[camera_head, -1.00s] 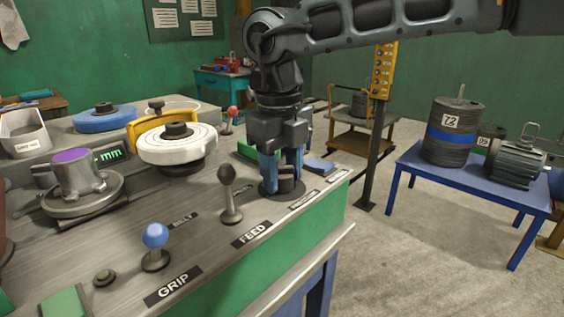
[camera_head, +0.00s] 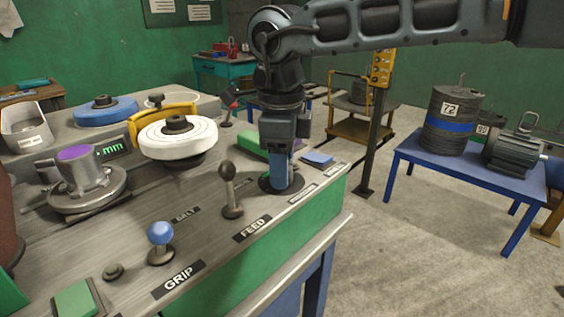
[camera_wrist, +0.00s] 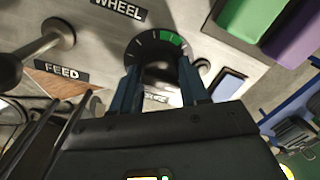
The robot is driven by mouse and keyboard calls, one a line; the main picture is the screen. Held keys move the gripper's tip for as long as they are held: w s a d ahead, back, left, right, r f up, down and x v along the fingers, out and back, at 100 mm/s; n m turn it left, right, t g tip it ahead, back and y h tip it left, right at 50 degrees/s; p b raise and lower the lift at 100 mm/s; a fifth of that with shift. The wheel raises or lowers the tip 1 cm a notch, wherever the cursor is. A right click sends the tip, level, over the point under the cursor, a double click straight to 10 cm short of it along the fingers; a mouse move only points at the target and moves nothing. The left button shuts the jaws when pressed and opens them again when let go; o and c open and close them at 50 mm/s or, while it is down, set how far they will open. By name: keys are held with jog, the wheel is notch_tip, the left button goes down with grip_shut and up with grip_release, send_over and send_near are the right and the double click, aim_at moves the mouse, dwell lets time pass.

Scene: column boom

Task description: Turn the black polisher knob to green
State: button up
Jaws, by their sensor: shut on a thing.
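The black polisher knob (camera_wrist: 158,72) sits on a dark round dial (camera_wrist: 134,50) with white ticks and a short green arc (camera_wrist: 171,38). In the wrist view, my gripper (camera_wrist: 158,84) is shut on the knob, one blue finger on each side. The green arc lies just beyond the knob, slightly to its right. I cannot make out the knob's pointer. In the head view, my gripper (camera_head: 282,172) points straight down onto the dial (camera_head: 267,186) at the bench's right end, and its fingers hide the knob.
The FEED lever (camera_head: 230,190) and the blue-topped GRIP lever (camera_head: 160,238) stand left of my gripper. A white polishing wheel (camera_head: 177,136) is behind them. A blue pad (camera_head: 318,158) lies close on the right. A blue table (camera_head: 405,150) with weights stands beyond open floor.

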jog(key=shift+a, duration=0.1)
dwell(0.4)
jog(key=o, duration=1)
jog(key=shift+o, duration=0.2)
jog(key=shift+r, duration=0.15)
jog(key=r, duration=0.7)
jog(key=shift+s+r, duration=0.2)
jog(key=shift+r, duration=0.05)
